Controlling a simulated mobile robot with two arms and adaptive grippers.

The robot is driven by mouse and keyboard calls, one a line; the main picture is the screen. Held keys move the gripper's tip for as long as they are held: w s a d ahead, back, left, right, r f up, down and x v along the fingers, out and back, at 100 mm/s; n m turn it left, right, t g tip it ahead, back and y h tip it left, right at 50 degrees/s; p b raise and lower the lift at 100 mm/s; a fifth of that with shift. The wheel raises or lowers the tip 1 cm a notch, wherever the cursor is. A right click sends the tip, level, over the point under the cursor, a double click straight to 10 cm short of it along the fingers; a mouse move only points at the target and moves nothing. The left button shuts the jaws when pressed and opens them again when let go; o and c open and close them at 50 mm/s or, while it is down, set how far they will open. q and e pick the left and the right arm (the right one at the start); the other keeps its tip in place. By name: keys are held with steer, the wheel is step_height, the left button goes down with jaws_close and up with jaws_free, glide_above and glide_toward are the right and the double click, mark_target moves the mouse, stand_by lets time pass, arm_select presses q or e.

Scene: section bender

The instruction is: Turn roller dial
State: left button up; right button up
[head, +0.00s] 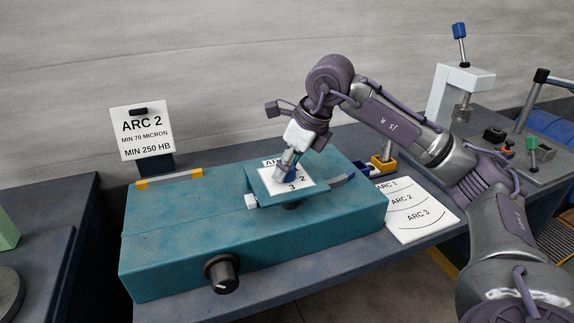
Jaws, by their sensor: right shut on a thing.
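The teal machine (165,245) stands on the bench. On its top is a white number plate (304,180) showing 3 and 2. A small blue dial (293,173) sits on the plate, mostly hidden by my right gripper (285,163). The right gripper reaches down from above and is shut on the blue dial. A black knob (222,273) with a white pointer mark is on the machine's front face, apart from the gripper. My left gripper is not in view.
A sign (142,131) reading ARC 2, MIN 70 MICRON, MIN 250 HB stands behind the machine. A white sheet (414,210) with arcs 1 to 3 lies to its right. A white press (460,88) stands at the back right.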

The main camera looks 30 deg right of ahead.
stand_by(0.4)
steer(key=o, duration=1.1)
steer(key=shift+o, duration=0.2)
steer(key=v, duration=1.2)
